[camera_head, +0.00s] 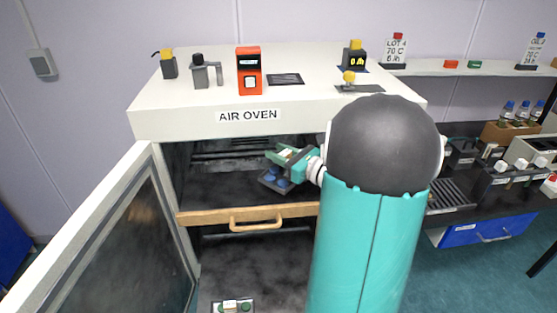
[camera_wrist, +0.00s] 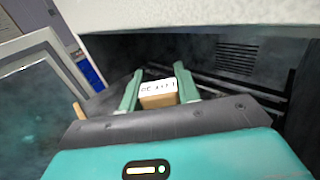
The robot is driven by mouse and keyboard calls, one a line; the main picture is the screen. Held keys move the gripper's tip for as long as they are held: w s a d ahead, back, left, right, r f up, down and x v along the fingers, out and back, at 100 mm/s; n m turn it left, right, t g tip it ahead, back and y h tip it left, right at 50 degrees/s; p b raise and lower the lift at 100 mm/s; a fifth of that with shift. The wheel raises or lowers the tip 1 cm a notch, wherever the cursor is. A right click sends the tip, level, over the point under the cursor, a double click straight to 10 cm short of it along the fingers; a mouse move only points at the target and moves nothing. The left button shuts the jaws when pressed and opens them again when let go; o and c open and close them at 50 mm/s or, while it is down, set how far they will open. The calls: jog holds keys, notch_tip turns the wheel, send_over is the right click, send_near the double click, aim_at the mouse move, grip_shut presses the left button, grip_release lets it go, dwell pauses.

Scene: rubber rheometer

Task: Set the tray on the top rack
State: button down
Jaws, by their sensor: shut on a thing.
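The tray (camera_head: 266,181) is a small dark tray with blue pieces on it, inside the open air oven in the head view. My gripper (camera_head: 287,156) is shut on its tan block with a white label; the block (camera_wrist: 158,95) shows between the two green fingers in the wrist view. The dark top rack (camera_head: 215,192) lies behind a wooden front bar with a handle (camera_head: 255,222). The tray is above or on this rack; I cannot tell whether it touches. My arm hides the rack's right side.
The oven door (camera_head: 110,245) stands open at the left. The oven's white roof (camera_head: 185,115) overhangs the opening close above my gripper. Another small tray (camera_head: 232,306) with green pieces sits lower down. Dark rails and a vent (camera_wrist: 237,58) show inside the oven.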

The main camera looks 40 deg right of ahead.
aim_at(279, 168)
notch_tip(279, 168, down, 3)
jog(key=shift+w+d+f, duration=0.1)
jog(key=shift+f, duration=0.05)
jog(key=shift+w+f, duration=0.15)
jog(key=shift+w, duration=0.05)
jog(key=shift+s, duration=0.2)
jog(key=shift+w, duration=0.1)
jog(key=c, duration=1)
grip_release()
jog(key=shift+f, duration=0.1)
